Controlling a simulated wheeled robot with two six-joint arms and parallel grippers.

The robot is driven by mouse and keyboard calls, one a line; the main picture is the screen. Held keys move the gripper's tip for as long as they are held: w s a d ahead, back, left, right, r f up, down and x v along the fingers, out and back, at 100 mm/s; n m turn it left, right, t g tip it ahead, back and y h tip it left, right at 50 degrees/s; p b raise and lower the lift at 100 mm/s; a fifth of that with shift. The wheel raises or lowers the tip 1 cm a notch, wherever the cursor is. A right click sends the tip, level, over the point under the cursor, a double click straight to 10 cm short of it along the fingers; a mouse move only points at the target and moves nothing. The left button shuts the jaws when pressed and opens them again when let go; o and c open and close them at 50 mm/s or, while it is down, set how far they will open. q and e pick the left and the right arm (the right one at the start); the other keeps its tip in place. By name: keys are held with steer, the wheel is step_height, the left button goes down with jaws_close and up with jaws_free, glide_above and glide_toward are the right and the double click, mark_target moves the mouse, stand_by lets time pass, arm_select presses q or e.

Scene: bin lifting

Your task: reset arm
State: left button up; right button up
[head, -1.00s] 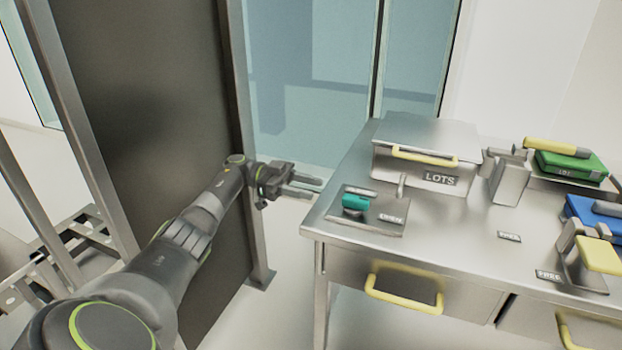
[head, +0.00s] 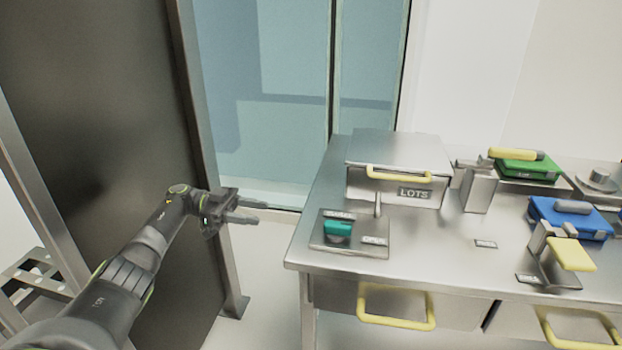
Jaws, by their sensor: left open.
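My left gripper (head: 252,211) is open and empty at the end of my left arm, which comes in from the lower left. Its two fingers point right, toward the table. It hangs in free air to the left of the metal table (head: 440,268), apart from it and in front of the dark panel's edge. My right gripper is not in view.
The table bears a metal box labelled LOTS (head: 395,185) with a yellow handle, a plate with a teal knob (head: 338,229), a green case (head: 527,167) and a blue case (head: 570,218). Drawers have yellow handles (head: 397,318). A dark panel (head: 100,120) stands at left.

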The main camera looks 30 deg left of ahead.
arm_select(q)
step_height(320, 180, down, 15)
steer(key=w+n+t+y+p, duration=0.25)
steer(key=n+t+y, duration=0.45)
steer(key=t, duration=0.4)
steer(key=s+a+f+n+y+p, duration=0.1)
steer(key=s+f+n+y, duration=0.4)
steer(key=f, duration=0.5)
steer(key=s+a+f+n+y+p, duration=0.1)
steer(key=s+f+n+y, duration=0.25)
steer(key=s+f, duration=0.6)
steer(key=s+d+f+g+y+p, duration=0.1)
steer(key=s+d+f+g+y, duration=0.15)
steer(key=s+f, duration=0.4)
steer(key=s+d+f+g+y+p, duration=0.1)
steer(key=s+f+g, duration=0.3)
steer(key=s+f, duration=0.25)
steer(key=s+d+f+g, duration=0.2)
steer(key=s+d, duration=0.1)
steer(key=s, duration=0.5)
steer(key=s+d+f+g, duration=0.2)
steer(key=s+d+g, duration=0.1)
steer(key=s, duration=0.5)
steer(key=s+d+f+g+p, duration=0.1)
steer(key=s+d+g, duration=0.1)
steer(key=s, duration=0.6)
steer(key=shift+s+d+f, duration=0.35)
steer(key=shift+d+f, duration=0.05)
steer(key=shift+d, duration=0.1)
